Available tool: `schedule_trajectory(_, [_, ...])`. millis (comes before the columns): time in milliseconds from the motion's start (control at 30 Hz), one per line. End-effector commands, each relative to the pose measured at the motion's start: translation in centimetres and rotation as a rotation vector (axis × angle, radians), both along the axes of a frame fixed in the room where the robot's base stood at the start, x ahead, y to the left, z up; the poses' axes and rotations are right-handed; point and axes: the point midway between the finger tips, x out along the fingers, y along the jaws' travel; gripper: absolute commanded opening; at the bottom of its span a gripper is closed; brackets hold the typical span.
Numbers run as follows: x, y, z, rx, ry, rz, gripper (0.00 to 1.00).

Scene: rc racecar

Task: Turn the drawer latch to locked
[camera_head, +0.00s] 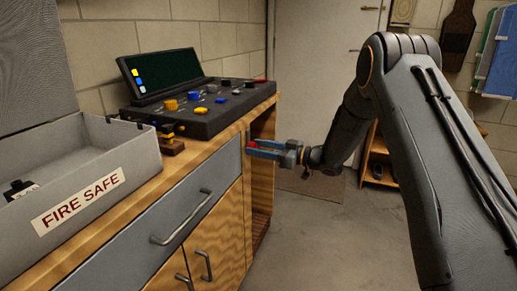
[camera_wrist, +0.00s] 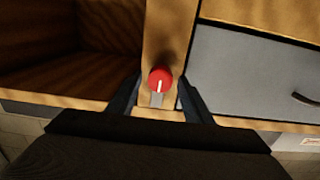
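The drawer latch is a round red knob (camera_wrist: 160,77) on the wooden post beside the grey drawer front (camera_wrist: 250,75). Its white mark runs roughly up and down in the wrist view, toward a small grey plate below it. In the head view the knob (camera_head: 251,144) shows small at the tips of my gripper. My gripper (camera_wrist: 160,98) is open, with one dark finger on each side of the knob and visible gaps between. In the head view the gripper (camera_head: 262,149) reaches in from the right. The grey drawer (camera_head: 150,225) looks shut.
On the wooden bench stand a black control console (camera_head: 205,105) and an open grey box marked FIRE SAFE (camera_head: 85,200). A metal drawer handle (camera_head: 182,220) sticks out left of the latch. An open cubby (camera_wrist: 70,50) lies beside the post. The floor (camera_head: 330,240) in front is clear.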

Motion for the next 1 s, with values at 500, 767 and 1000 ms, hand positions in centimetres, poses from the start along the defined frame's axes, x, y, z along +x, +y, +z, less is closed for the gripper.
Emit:
schedule_trajectory(500, [-0.03, -0.01, -0.02, -0.01, -0.026, 0.0, 0.06])
schedule_trajectory(767, [-0.08, 0.02, -0.06, -0.057, -0.158, 0.0, 0.06])
schedule_trajectory(1000, [-0.15, 0.05, -0.13, -0.131, -0.359, 0.0, 0.06])
